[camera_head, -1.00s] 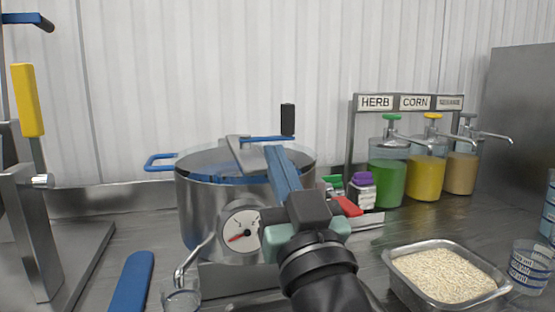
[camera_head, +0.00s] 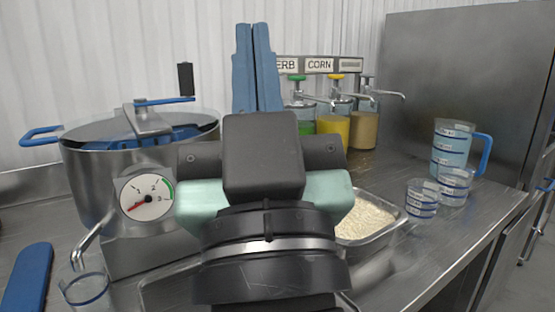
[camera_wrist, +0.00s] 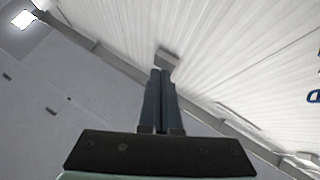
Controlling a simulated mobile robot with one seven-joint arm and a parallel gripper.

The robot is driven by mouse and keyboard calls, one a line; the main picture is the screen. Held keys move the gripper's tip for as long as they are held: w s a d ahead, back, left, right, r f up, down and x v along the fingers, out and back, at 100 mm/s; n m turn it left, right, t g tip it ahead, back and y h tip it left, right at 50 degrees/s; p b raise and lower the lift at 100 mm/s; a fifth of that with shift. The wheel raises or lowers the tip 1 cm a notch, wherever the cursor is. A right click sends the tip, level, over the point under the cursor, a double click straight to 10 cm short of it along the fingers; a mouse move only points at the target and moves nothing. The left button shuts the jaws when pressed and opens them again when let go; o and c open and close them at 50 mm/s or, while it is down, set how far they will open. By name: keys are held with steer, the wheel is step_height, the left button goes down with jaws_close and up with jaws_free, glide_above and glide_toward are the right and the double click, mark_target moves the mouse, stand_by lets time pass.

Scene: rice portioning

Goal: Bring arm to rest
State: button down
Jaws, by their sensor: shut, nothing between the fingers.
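My gripper (camera_head: 257,66) stands upright in the middle of the head view, its two blue fingers pointing up and shut with nothing between them. It also shows in the wrist view (camera_wrist: 161,98), pointing at the ceiling and the white wall panels. My gripper is in the air, nearer the camera than the counter things, and hides part of the dispenser rack. It touches nothing that I can see.
A large steel pot (camera_head: 88,185) with a dial stands at the left. Sauce dispensers (camera_head: 334,127) stand behind my gripper. A rice tray (camera_head: 372,240), measuring cups (camera_head: 422,198) and a blue-handled jug (camera_head: 451,150) are on the right. A small cup (camera_head: 86,290) sits under the pot's spout.

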step_height(320, 180, up, 31)
steer(key=s+d+m+t+h+p, duration=0.1)
steer(key=s+d+m+h+p, duration=0.1)
steer(key=p, duration=2.6)
steer(key=shift+s+h+p, duration=0.25)
steer(key=shift+h+p, duration=0.05)
steer(key=shift+h, duration=0.5)
